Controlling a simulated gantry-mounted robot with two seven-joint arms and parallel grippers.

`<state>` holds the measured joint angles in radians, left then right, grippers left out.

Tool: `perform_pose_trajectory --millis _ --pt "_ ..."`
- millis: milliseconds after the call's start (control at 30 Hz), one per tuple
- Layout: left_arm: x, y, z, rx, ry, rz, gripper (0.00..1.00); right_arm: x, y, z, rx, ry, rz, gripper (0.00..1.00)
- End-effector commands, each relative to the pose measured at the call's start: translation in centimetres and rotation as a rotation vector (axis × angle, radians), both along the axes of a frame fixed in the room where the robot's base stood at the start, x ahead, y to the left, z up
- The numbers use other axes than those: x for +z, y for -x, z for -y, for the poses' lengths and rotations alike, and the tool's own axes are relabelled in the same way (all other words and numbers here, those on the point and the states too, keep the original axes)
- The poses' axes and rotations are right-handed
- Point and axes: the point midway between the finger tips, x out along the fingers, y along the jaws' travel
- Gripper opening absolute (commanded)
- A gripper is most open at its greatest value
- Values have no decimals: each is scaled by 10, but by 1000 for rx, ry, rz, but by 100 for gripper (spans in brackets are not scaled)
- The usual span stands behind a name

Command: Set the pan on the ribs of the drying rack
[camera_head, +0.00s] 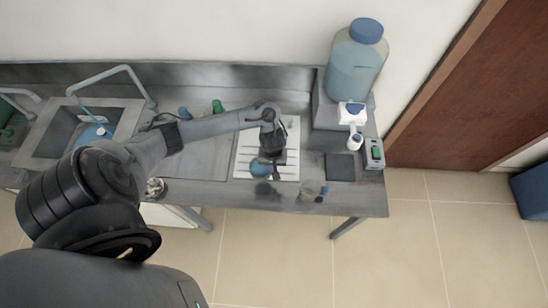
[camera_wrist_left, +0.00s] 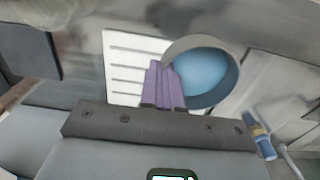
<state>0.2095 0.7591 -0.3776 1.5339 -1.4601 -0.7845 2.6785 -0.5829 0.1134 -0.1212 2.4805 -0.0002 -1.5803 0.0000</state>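The pan (camera_head: 260,168) is a small round vessel, blue inside with a grey rim. In the left wrist view the pan (camera_wrist_left: 204,72) looks tilted, and its rim meets my fingertips. My left gripper (camera_head: 271,154) points down over the white drying rack (camera_head: 289,141). Its purple fingers (camera_wrist_left: 163,85) are close together at the pan's edge and appear shut on it. The ribbed rack (camera_wrist_left: 122,65) lies beside and partly behind the pan. I cannot tell whether the pan touches the ribs. My right gripper is not in view.
A sink (camera_head: 75,128) is at the left of the steel bench. A large blue-capped jug (camera_head: 355,62) stands at the back right. A dark mat (camera_head: 340,168) lies right of the rack. Small blue and green bottles (camera_head: 217,106) stand behind, left of the rack.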

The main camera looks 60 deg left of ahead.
Motion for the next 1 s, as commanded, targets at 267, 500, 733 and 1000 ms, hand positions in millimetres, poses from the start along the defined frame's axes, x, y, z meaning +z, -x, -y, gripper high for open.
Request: perform_pose_trajectory --millis 267,500,733,1000 --pt "-40 -40 -41 5 2 1 0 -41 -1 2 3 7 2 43" --pt "-56 -62 -65 3 1 0 0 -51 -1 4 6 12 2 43" --pt "-63 -66 -70 -1 2 -1 0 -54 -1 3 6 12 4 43" --pt "-95 -66 -70 1 2 -1 0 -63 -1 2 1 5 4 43"
